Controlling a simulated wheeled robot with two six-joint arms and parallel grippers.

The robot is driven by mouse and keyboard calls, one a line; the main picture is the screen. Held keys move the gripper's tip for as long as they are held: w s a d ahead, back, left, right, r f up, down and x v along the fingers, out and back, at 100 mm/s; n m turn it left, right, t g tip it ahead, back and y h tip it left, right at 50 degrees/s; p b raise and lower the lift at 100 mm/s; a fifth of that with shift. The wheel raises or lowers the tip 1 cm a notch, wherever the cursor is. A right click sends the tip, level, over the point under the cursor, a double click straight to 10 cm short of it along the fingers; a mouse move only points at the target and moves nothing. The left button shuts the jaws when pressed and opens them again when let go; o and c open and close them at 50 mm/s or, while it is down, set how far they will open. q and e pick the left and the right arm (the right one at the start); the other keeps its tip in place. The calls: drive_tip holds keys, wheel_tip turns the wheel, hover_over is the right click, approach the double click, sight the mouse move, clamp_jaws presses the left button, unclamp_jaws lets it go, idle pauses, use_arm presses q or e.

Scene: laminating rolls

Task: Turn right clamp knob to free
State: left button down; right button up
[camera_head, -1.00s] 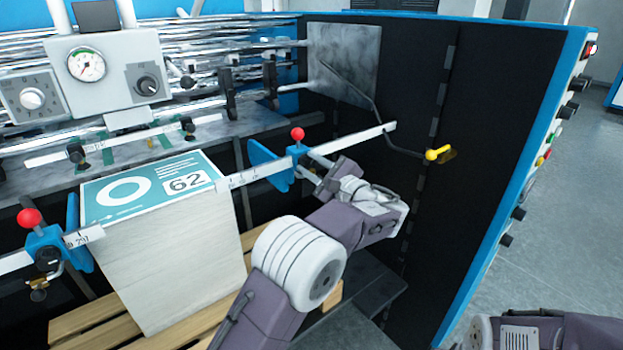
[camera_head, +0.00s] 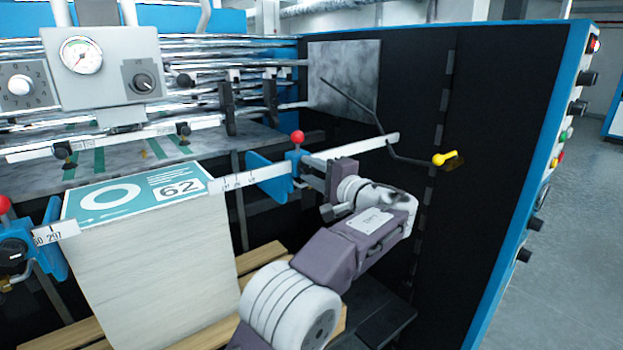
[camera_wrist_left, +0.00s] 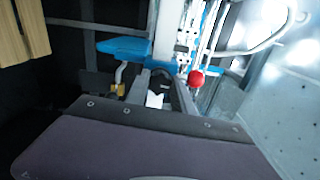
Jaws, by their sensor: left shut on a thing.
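The right clamp (camera_head: 272,176) is a blue block with a side plate and a red ball on top, on a white ruler bar (camera_head: 350,149) right of the paper stack (camera_head: 150,265). My left gripper (camera_head: 312,182) is at the front of this clamp. In the left wrist view, my left gripper (camera_wrist_left: 160,88) is shut around the dark clamp knob (camera_wrist_left: 162,76), with the red ball (camera_wrist_left: 196,78) just to its right. The knob is mostly hidden by my gripper in the head view. My right gripper is not in view.
The left clamp (camera_head: 38,248) with its own red ball stands left of the stack. A bent lever with a yellow knob (camera_head: 440,160) sticks out right of my wrist. The dark machine side wall (camera_head: 490,130) bounds the right. A wooden pallet (camera_head: 258,262) lies under the stack.

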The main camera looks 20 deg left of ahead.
use_arm(q)
drive_tip(key=shift+r+n+b, duration=0.15)
drive_tip(key=shift+n+b, duration=0.15)
drive_tip(key=shift+n, duration=0.2)
drive_tip(key=c, duration=1.1)
unclamp_jaws()
drive_tip(key=shift+a, duration=0.15)
drive_tip(key=v, duration=0.9)
